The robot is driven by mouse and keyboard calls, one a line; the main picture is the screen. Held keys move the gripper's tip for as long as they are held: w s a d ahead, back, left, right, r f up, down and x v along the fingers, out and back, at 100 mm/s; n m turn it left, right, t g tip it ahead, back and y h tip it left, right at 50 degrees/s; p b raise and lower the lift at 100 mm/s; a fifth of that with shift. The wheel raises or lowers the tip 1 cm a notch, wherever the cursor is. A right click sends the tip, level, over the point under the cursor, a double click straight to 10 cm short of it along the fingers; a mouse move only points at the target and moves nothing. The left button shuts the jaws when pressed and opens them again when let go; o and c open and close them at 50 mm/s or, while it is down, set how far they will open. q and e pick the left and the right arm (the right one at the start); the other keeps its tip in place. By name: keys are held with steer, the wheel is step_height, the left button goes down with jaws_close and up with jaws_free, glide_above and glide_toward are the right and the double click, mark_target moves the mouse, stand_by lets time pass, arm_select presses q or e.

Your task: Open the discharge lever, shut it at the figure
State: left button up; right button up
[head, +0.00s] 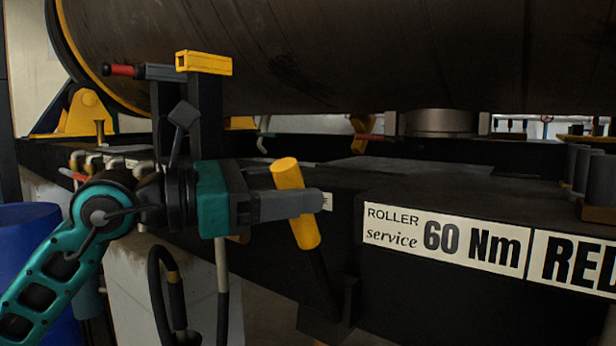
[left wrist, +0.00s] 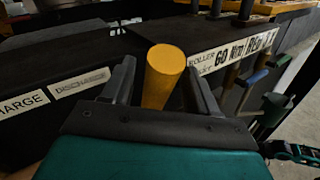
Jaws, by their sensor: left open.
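A lever with a thick yellow handle (head: 287,174) stands tilted at the front of the dark frame. Its dark rod runs down to a bracket near the frame's lower edge. My left gripper (head: 312,203) is at the handle, its jaws open with a finger on either side of it. In the left wrist view the yellow handle (left wrist: 162,75) stands between the two spread fingers, with a gap visible near the left one. A label reading "DISCHARGE" (left wrist: 79,82) is on the frame there. A label reads "ROLLER service 60 Nm" (head: 446,238).
A large dark drum (head: 330,55) lies above the frame. A yellow block (head: 204,63) and a red-tipped handle (head: 120,70) stand above my left gripper. Hoses (head: 172,285) hang below it. A blue barrel (head: 28,235) stands at far left.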

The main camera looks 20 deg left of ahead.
arm_select(q)
steer(key=shift+x, duration=1.3)
steer(key=shift+c, duration=0.3)
jaws_close()
